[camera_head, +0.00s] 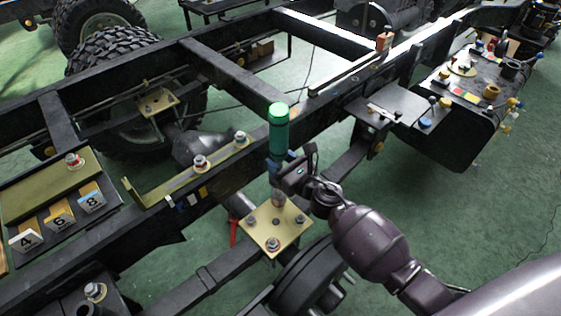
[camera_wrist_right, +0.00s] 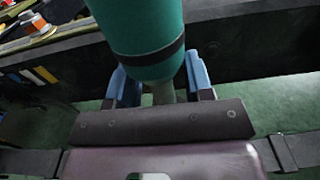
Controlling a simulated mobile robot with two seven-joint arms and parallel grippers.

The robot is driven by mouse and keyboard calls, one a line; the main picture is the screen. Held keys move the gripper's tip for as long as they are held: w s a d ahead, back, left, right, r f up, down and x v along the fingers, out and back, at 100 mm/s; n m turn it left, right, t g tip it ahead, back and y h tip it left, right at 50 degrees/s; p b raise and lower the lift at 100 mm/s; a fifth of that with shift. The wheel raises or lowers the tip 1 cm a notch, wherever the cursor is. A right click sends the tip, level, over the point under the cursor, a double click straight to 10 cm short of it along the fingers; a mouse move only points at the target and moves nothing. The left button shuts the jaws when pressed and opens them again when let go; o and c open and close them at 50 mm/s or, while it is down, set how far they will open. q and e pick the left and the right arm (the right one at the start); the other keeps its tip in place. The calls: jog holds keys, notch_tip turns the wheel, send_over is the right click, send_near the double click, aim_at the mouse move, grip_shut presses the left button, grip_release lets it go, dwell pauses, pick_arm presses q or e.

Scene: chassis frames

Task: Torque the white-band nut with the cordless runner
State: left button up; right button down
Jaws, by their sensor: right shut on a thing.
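The cordless runner is a green cylinder (camera_head: 279,130) with a dark band and a grey lower end, held upright. My right gripper (camera_head: 284,168) is shut on it; in the right wrist view its blue fingers (camera_wrist_right: 160,88) sit on both sides of the narrower part below the green body (camera_wrist_right: 140,35). The runner's lower end appears over a brass plate (camera_head: 257,233) with several bolts; contact cannot be told. Several nuts show, including two on the long brass bracket (camera_head: 160,188), a nearer nut (camera_head: 200,162) and a farther nut (camera_head: 240,138). The white band cannot be made out. My left gripper is not in view.
Dark chassis rails and cross members (camera_head: 230,77) surround the work area. At left a tray holds cards numbered 4, 6 and 8 (camera_head: 92,201). A dark hub (camera_head: 310,280) sits below the plate. A cluttered box (camera_head: 455,125) stands at right. Green floor (camera_head: 490,225) is open there.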

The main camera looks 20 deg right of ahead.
aim_at(285, 146)
pick_arm(q)
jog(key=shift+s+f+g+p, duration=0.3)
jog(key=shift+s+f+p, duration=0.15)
jog(key=shift+p, duration=0.3)
pick_arm(e)
jog(key=shift+w+a+r, duration=0.1)
jog(key=shift+w+r, duration=0.05)
jog(key=shift+r, duration=0.55)
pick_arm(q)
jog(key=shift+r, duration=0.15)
pick_arm(e)
jog(key=shift+r, duration=0.25)
jog(key=shift+r+p, duration=0.9)
jog(key=shift+r, duration=0.4)
jog(key=shift+r+p, duration=0.95)
jog(key=shift+r, duration=0.55)
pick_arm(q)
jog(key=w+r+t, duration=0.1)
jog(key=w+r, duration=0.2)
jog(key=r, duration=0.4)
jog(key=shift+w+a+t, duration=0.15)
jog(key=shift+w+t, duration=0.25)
pick_arm(e)
jog(key=shift+f, duration=0.2)
